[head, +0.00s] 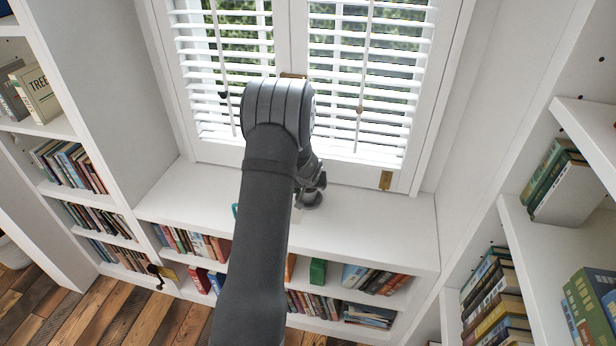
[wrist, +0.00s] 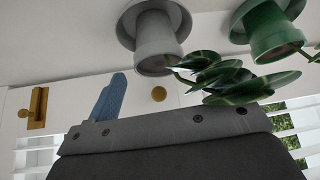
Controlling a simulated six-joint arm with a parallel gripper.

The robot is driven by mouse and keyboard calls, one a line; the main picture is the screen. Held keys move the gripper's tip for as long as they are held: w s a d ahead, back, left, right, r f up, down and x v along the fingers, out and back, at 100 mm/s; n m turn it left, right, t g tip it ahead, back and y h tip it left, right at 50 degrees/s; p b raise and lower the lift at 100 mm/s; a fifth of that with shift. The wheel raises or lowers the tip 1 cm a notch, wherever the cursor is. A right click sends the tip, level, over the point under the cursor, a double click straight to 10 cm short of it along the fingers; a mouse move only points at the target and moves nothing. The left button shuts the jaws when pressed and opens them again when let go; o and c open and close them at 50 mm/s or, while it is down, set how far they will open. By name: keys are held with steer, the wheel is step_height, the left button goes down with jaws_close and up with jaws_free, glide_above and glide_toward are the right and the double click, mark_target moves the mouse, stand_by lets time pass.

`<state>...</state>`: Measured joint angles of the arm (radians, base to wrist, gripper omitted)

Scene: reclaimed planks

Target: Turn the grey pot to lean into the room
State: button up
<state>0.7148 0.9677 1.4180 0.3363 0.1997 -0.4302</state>
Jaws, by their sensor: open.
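The grey pot (wrist: 155,38) stands on a grey saucer on the white windowsill, upside down in the wrist view, at top centre. Its leafy plant (wrist: 228,82) bends from the mouth to the right of that view, towards the green pot. My open gripper (wrist: 165,108) is apart from the pot; its dark body fills the bottom of the wrist view. A blue upright shape at its edge looks like one finger; the other is not clear. In the head view my gripper (head: 310,194) is low over the sill, mostly behind my arm. I cannot make out the grey pot there.
A green pot (wrist: 272,38) with a plant stands beside the grey one. The white shutters (head: 365,80) with brass fittings are behind. The sill (head: 385,215) is bare to the right in the head view. Bookshelves (head: 575,190) flank both sides.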

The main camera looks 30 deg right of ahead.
steer(key=v, duration=1.4)
steer(key=x, duration=1.7)
steer(key=shift+f, duration=0.1)
steer(key=v, duration=1.8)
steer(key=x, duration=1.8)
step_height(320, 180, up, 3)
steer(key=shift+w+r, duration=0.1)
steer(key=shift+r, duration=0.05)
steer(key=s+d+r+m+h, duration=0.1)
steer(key=s+d+r, duration=0.3)
steer(key=s+r, duration=0.4)
steer(key=s+m, duration=0.1)
steer(key=s, duration=0.2)
steer(key=shift+r+g, duration=0.2)
steer(key=shift+g, duration=0.2)
